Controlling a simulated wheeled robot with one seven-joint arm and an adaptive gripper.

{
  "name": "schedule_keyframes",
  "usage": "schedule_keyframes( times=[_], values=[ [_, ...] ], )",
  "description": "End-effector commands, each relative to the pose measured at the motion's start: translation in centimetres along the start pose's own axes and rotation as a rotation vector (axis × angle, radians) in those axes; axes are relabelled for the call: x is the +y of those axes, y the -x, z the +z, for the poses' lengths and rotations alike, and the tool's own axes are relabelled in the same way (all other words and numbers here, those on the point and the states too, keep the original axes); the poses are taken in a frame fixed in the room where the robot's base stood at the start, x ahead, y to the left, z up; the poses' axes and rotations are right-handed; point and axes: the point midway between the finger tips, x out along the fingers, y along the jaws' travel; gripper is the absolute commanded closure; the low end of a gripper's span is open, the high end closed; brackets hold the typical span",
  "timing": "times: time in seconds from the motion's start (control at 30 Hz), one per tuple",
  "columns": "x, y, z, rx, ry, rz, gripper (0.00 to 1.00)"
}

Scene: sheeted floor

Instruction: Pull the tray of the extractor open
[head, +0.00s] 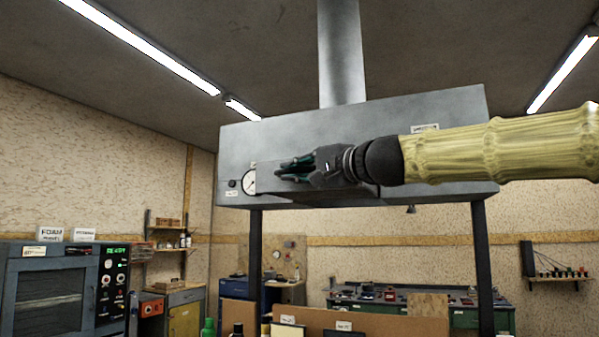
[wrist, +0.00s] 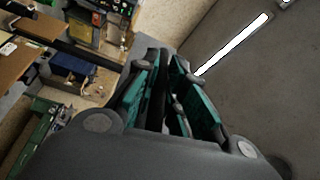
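The extractor (head: 400,115) is a grey metal hood with a duct rising from its top, in the middle of the head view. A grey box-like part (head: 352,192), which may be its tray, projects low on the front behind my gripper. Its handle cannot be made out, and my gripper and wrist cover part of it. My gripper (head: 284,168) is in front of the hood's face, fingers pointing left. In the wrist view, the teal-padded fingers (wrist: 166,62) are close together with a narrow dark gap. I cannot tell whether anything is between them or whether they touch the hood.
A round gauge (head: 250,182) sits on the hood's left front. Dark posts (head: 482,265) stand under the hood. A grey-blue machine (head: 52,300) with a lit panel is at lower left. A green workbench (head: 465,312) and a wall shelf (head: 560,277) are behind at right.

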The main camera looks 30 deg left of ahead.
Motion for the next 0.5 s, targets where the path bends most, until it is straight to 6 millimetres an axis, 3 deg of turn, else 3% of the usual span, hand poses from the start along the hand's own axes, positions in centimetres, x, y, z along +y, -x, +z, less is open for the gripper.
schedule_keyframes(
  times=[0.03, 0.1, 0.5],
  values=[
    [0.01, -0.02, -0.01, 0.0, 0.0, 0.0, 0.79],
    [0.01, -0.04, 0.0, 0.0, 0.0, 0.0, 0.66],
    [-0.03, 0.29, -0.04, 0.0, -0.001, -0.001, 0.66]
  ],
)
